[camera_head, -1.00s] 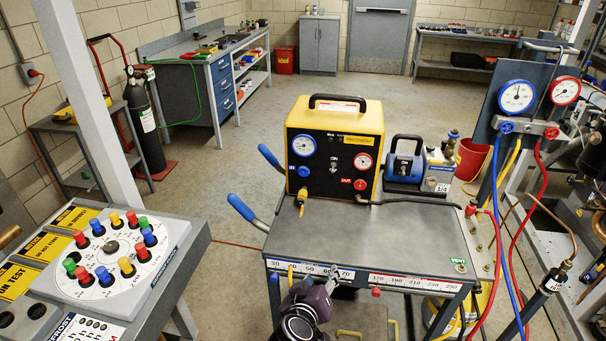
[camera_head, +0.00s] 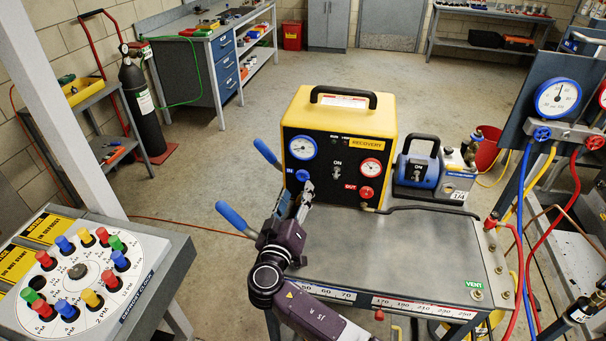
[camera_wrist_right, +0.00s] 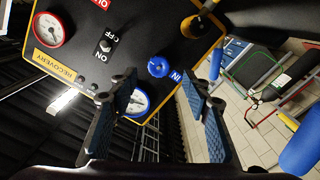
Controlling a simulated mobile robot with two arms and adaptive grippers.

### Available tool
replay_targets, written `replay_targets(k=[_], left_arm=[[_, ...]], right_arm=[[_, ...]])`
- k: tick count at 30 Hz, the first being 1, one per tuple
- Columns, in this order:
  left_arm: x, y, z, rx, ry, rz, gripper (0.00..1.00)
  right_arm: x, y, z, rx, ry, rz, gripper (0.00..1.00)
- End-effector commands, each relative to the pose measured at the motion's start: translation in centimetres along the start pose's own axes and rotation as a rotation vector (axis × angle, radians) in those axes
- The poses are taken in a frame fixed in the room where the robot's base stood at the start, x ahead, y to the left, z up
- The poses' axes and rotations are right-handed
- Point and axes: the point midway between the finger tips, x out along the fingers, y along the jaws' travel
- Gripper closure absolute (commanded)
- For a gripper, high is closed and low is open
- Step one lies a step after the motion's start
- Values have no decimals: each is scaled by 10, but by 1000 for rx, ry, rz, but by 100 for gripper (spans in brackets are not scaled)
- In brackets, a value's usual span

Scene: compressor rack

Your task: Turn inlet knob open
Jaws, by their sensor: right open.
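The yellow and black recovery machine (camera_head: 338,140) stands on the grey cart. Its blue inlet knob (camera_head: 302,175), marked IN, is at the lower left of the front panel, below a blue-rimmed gauge (camera_head: 302,148). My right gripper (camera_head: 306,190) is in front of this knob, pointing at the panel. In the right wrist view the blue inlet knob (camera_wrist_right: 158,67) shows beyond and between the two open fingers of my right gripper (camera_wrist_right: 163,88). The fingers hold nothing, and a gap to the knob seems to remain. My left gripper is not in view.
A red OUT knob (camera_head: 366,192) and an ON switch are on the same panel. A blue pump (camera_head: 420,165) stands to the right, with a dark hose on the cart top (camera_head: 400,255). Blue cart handles (camera_head: 236,216) stick out at the left.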

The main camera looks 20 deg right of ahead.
Motion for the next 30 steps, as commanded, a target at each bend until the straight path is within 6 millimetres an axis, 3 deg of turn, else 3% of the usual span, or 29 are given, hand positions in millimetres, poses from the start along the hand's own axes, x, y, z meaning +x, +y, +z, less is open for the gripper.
replay_targets(k=[6,9,15,23,30], left_arm=[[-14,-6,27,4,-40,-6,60],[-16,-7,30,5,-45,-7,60],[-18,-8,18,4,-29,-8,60],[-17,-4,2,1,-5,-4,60],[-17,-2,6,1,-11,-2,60]], right_arm=[[38,3,-3,-3,0,4,56],[49,2,-2,-1,0,2,56],[61,1,-1,0,-1,1,56],[62,1,0,1,-1,0,56],[62,1,0,0,-1,0,81]])
